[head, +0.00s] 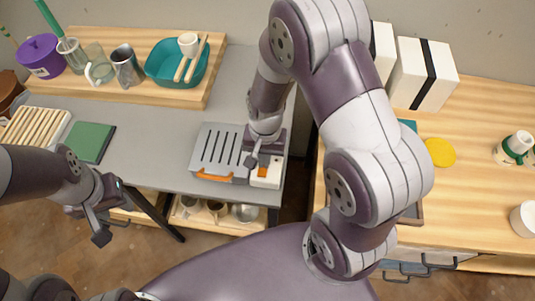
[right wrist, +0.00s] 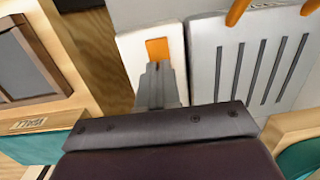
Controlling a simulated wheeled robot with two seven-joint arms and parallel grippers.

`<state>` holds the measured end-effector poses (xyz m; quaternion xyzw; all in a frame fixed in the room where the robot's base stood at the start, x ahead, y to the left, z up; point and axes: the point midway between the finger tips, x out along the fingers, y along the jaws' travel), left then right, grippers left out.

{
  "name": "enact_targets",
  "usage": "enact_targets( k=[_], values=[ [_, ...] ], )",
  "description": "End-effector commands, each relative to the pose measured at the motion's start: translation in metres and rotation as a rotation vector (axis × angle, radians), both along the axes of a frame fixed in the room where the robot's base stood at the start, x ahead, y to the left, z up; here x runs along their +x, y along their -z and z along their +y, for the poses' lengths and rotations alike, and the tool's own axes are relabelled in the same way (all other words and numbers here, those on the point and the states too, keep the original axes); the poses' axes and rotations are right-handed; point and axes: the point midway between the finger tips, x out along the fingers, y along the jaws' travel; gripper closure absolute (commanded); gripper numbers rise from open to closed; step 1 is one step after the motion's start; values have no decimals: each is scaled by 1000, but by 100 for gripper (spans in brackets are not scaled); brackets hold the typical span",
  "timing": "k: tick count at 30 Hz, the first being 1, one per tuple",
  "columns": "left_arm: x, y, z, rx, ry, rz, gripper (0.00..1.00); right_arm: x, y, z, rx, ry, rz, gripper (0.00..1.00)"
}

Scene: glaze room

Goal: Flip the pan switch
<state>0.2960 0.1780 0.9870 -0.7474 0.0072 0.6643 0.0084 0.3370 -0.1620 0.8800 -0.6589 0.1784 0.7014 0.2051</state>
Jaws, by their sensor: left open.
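The pan switch is an orange rocker (right wrist: 157,48) on a white box (right wrist: 128,48) beside the slotted grey pan (right wrist: 265,60). In the head view the white box (head: 268,177) sits at the pan's (head: 213,150) right side, and my right gripper partly covers it. My right gripper (right wrist: 156,68) has its fingers together with nothing visible between them. Its tips are at the near end of the orange rocker; I cannot tell whether they touch it. My left gripper (head: 111,211) is open and empty, in front of the grey table at the lower left.
The grey table (head: 160,165) holds a green block (head: 90,142) and a slatted rack (head: 35,127). A wooden board (head: 150,93) at the back carries a teal basin (head: 160,75) and several vessels. A wooden counter (head: 470,180) stands right, across a gap.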

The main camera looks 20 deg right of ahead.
Motion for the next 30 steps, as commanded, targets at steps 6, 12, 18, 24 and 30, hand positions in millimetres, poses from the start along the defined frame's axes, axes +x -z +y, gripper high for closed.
enact_targets(
  k=[6,12,18,24,30],
  values=[
    [0,0,0,0,0,0,57,-20,9,3,0,1,53,100],
    [0,-3,0,0,0,0,57,-19,5,3,0,1,52,100],
    [0,-39,0,0,0,0,57,-4,-33,0,3,0,28,100],
    [0,-42,0,0,0,0,57,9,-73,-3,5,-1,5,100],
    [0,-43,0,0,0,0,57,11,-115,-5,4,-3,2,100]
  ],
)
